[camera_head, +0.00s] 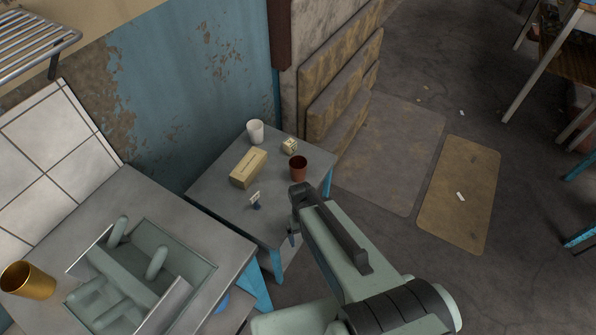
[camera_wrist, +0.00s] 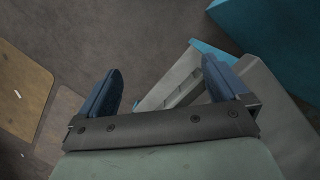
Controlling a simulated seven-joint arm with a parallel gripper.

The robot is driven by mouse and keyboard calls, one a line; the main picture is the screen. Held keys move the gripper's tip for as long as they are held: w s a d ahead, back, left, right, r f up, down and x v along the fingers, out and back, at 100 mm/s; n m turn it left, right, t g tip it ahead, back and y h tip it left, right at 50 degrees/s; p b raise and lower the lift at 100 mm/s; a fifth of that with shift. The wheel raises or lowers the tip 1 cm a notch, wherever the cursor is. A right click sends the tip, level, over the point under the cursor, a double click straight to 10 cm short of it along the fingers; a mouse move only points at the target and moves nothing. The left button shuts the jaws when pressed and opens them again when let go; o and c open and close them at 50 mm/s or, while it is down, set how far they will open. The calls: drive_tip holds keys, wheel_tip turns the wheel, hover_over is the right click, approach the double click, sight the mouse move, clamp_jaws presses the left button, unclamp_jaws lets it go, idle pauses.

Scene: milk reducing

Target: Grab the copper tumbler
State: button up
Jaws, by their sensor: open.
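A reddish-brown, copper-like tumbler (camera_head: 298,169) stands upright on the right part of the small grey table. A shinier, golden metallic cup (camera_head: 28,281) stands at the far left, on the counter beside the sink; I cannot tell for certain which of the two is called copper. My gripper (camera_wrist: 162,66) is open and empty in the wrist view, its two blue fingers apart. In the head view my arm reaches up from below, and the gripper hangs in front of the table's right side, nearer than the reddish-brown tumbler. Neither cup shows in the wrist view.
The small table (camera_head: 222,172) also holds a white cup (camera_head: 256,131), a tan box (camera_head: 248,167), a small cube (camera_head: 290,146) and a little card holder (camera_head: 256,201). Cushions (camera_head: 335,90) lean at the wall behind.

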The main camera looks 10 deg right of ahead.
drive_tip(key=w+d+r+m+t+h, duration=0.1)
drive_tip(key=w+r+m+t, duration=0.25)
drive_tip(key=w+r, duration=0.6)
drive_tip(key=w+r+m+t+h, duration=0.15)
drive_tip(key=w+r+t, duration=0.4)
drive_tip(key=w, duration=0.65)
approach(299, 168)
drive_tip(key=shift+g+y, duration=0.25)
drive_tip(key=shift+g, duration=0.05)
drive_tip(key=shift+w+x, duration=0.25)
drive_tip(key=shift+x, duration=2.25)
drive_tip(key=shift+d+r, duration=0.15)
drive_tip(key=shift+r, duration=0.05)
drive_tip(key=c, duration=1.1)
drive_tip(key=shift+r, duration=0.15)
